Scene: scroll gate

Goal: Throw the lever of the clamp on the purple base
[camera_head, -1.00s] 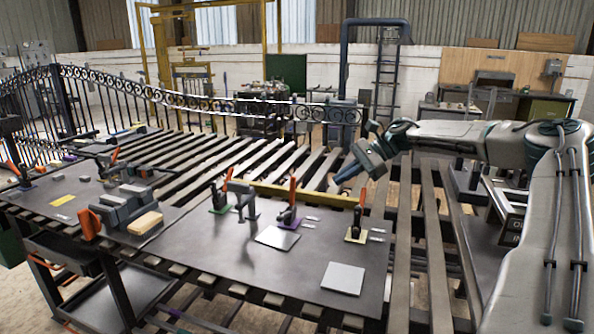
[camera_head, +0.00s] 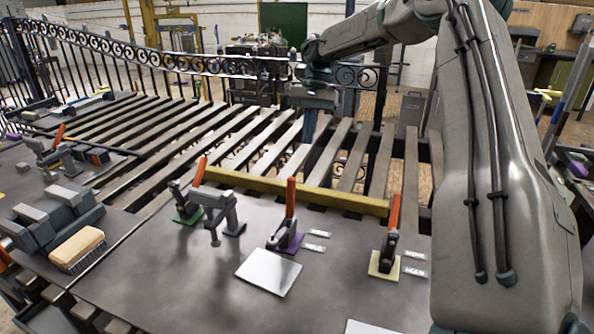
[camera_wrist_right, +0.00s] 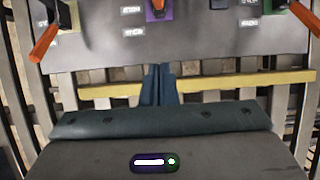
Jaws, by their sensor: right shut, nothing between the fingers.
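The purple base (camera_head: 285,243) lies on the dark plate, with a dark clamp on it. The clamp's orange lever (camera_head: 290,197) stands upright. In the right wrist view the purple base (camera_wrist_right: 159,10) is at the top edge, with the lever cut off by the frame. My right gripper (camera_head: 309,126) is shut and empty, high behind the yellow bar, apart from the clamp. Its blue-grey fingers (camera_wrist_right: 160,84) point towards the purple base in the right wrist view. My left gripper is not in view.
A clamp on a green base (camera_head: 188,214) stands left, and one on a yellow base (camera_head: 383,263) right, both with orange levers. A yellow bar (camera_head: 300,193) runs behind them. A pale square plate (camera_head: 268,272) lies in front. A grey post clamp (camera_head: 224,212) stands near the green base.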

